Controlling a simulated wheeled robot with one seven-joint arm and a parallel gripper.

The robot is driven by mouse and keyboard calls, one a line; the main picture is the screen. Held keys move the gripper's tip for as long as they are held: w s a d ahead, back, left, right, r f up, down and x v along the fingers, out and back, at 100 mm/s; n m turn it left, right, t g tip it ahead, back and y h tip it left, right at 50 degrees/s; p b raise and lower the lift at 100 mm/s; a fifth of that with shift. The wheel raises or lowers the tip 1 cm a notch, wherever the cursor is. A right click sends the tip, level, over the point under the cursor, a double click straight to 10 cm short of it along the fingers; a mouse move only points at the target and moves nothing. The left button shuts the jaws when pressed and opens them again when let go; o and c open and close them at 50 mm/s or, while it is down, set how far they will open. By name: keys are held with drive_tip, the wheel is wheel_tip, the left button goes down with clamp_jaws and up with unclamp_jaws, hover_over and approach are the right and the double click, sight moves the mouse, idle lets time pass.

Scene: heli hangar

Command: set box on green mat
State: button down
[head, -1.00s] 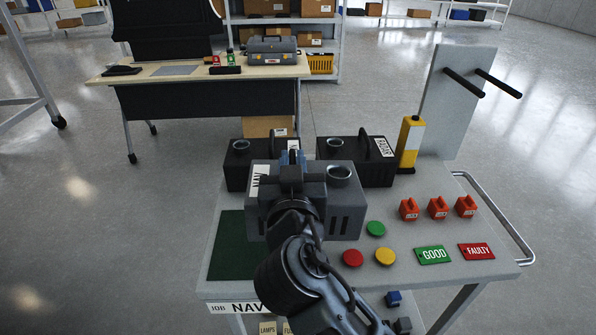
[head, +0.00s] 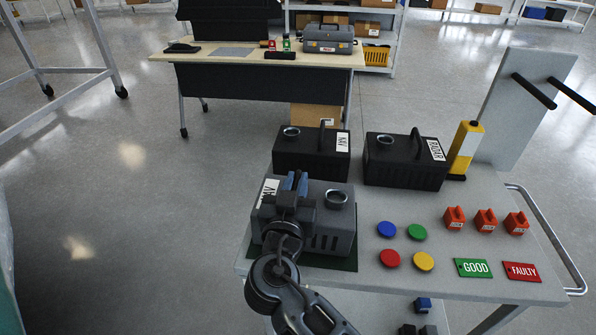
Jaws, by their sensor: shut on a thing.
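The grey box (head: 325,225), with a label on its top left and a round port on top, is in the head view at the left of the cart top. My gripper (head: 292,185) is shut on it at its top. The green mat (head: 340,264) lies under or just below the box. I cannot tell whether the box touches the mat.
Two black boxes, one labelled NAV (head: 310,160) and one RADAR (head: 405,165), stand behind. Coloured discs (head: 387,229), red tagged blocks (head: 485,220), a GOOD plate (head: 473,268) and a FAULTY plate (head: 521,271) lie to the right. A yellow-white post (head: 464,148) stands at the back.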

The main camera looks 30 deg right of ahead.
drive_tip(key=shift+f, duration=0.15)
drive_tip(key=c, duration=1.5)
unclamp_jaws()
drive_tip(key=shift+f, duration=0.15)
drive_tip(key=o, duration=0.4)
drive_tip(key=b+v, duration=0.2)
drive_tip(key=v, duration=1)
drive_tip(key=shift+b, duration=0.3)
